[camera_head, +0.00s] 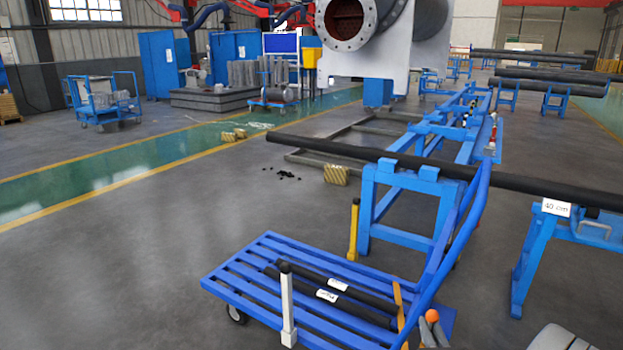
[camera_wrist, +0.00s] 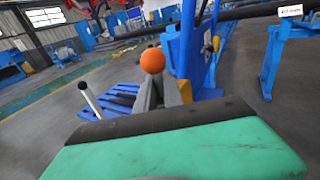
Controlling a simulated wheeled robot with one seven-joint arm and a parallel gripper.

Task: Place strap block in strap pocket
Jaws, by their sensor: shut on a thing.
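My gripper (camera_head: 432,322) is at the lower right of the head view, by the near right corner of the blue cart. Its two grey fingers (camera_wrist: 153,84) are nearly together in the wrist view. An orange, ball-like thing, which I take as the strap block (camera_head: 432,315), shows at the fingertips. It also shows in the wrist view (camera_wrist: 153,60). Its lower part is hidden between the fingers. I cannot make out the strap pocket in either view.
The slatted blue cart (camera_head: 235,277) carries dark bars (camera_head: 350,295) with labels. A white post (camera_head: 288,312) and a yellow post (camera_head: 354,230) stand upright near it. A long dark pipe (camera_head: 400,161) rests on blue stands (camera_head: 400,185) behind. Open floor lies left.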

